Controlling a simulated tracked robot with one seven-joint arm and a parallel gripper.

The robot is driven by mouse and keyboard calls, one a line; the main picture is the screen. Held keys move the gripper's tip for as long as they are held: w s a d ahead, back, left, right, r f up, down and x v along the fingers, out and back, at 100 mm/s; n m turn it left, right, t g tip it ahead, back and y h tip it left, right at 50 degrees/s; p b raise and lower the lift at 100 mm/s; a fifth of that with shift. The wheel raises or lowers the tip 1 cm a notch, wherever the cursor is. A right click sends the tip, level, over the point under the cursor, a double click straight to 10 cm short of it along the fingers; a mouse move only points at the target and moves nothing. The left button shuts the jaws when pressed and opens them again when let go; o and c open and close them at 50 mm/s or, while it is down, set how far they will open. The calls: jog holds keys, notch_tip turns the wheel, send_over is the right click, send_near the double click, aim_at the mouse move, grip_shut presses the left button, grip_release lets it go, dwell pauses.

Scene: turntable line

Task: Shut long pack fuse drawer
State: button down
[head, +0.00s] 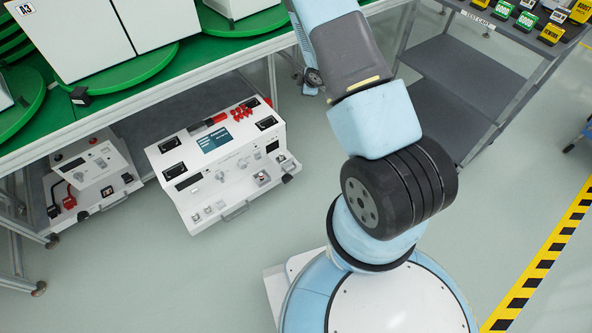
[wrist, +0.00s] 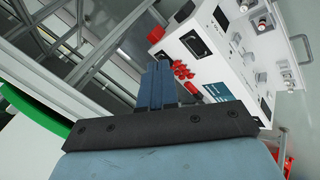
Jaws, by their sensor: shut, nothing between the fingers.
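The fingers do not show in the head view.
A smaller white unit (head: 92,175) with red and black plugs stands left of the pack. Green turntables (head: 125,70) carry white boxes above. A grey rack (head: 470,70) stands at the upper right. The floor (head: 200,270) in front of the pack is clear.

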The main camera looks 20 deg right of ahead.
jog(key=s+f+n+g+y, duration=0.1)
jog(key=s+f+n+y, duration=0.1)
jog(key=s+f, duration=0.55)
jog(key=s+a+f+n+g+y, duration=0.15)
jog(key=s+f, duration=0.35)
jog(key=f, duration=0.6)
jog(key=s+d+f+n+g+y, duration=0.1)
jog(key=s+f+n, duration=0.2)
jog(key=s+f, duration=0.45)
jog(key=w+a+f, duration=0.6)
jog(key=w+f, duration=0.2)
jog(key=f, duration=0.3)
jog(key=shift+w+a, duration=0.15)
jog(key=shift+a, duration=0.05)
